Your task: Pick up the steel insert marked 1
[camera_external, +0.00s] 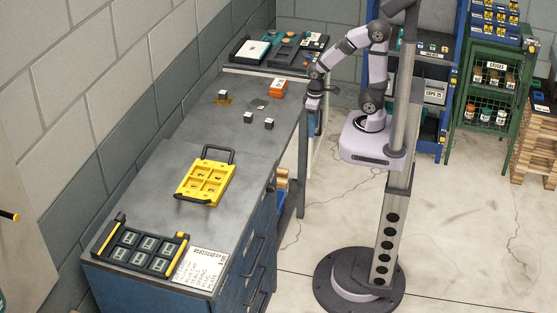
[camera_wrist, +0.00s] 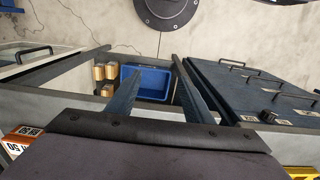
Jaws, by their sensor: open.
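Three small dark steel inserts with pale tops stand on the grey bench: one by a yellow patch (camera_external: 223,94), one near the middle (camera_external: 247,117) and one nearer the front edge (camera_external: 269,124). Their marks are too small to read, so I cannot tell which is 1. My gripper (camera_external: 313,104) is beside the bench's right edge, right of the inserts. Its two fingers (camera_wrist: 160,72) are apart with nothing between them.
An orange box (camera_external: 278,88) stands behind the inserts, with a dark tray of parts (camera_external: 280,52) beyond. A yellow tray with handles (camera_external: 206,181) and a black rack (camera_external: 138,246) sit toward the front. A blue bin (camera_wrist: 146,82) is below, beyond my fingers.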

